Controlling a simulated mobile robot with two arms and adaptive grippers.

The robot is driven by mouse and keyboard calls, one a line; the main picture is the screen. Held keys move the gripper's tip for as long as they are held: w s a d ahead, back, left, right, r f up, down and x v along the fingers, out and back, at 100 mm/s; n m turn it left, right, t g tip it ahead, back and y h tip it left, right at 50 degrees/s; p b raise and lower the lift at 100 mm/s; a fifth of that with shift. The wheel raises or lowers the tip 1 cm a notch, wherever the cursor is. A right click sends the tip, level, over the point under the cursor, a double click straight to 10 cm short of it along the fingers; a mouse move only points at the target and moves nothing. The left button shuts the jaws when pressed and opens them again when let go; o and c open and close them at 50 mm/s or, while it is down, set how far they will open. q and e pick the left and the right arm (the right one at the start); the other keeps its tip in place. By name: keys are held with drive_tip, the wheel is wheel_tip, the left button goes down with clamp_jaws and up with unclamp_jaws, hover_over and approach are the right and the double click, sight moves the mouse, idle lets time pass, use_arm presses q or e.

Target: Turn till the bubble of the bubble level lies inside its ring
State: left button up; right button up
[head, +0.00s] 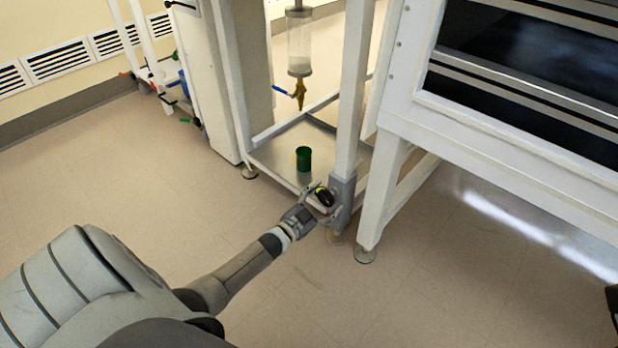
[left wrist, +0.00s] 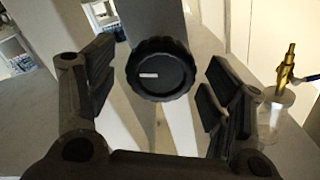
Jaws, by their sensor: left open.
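A black ridged round knob (left wrist: 162,69) with a short white mark on its face sits on the grey post, in the middle of the left wrist view. In the head view the dark knob (head: 326,196) shows at the foot of the white frame's front leg, with a yellow-green patch on it. My left gripper (head: 322,201) is open, with one finger on each side of the knob. In the left wrist view the fingers (left wrist: 158,88) stand apart from the knob, with gaps on both sides. I cannot make out a bubble or its ring in either view. My right gripper does not show clearly.
A green cup (head: 303,158) stands on the frame's low shelf (head: 275,150). Above it hangs a clear cylinder (head: 299,45) with a brass valve (head: 300,92) and blue handle. A white glovebox stand (head: 392,170) is close on the right. Open floor (head: 330,290) lies in front.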

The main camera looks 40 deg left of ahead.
use_arm(q)
drive_tip(key=s+a, duration=0.1)
drive_tip(key=s, duration=0.9)
drive_tip(key=shift+s, duration=0.35)
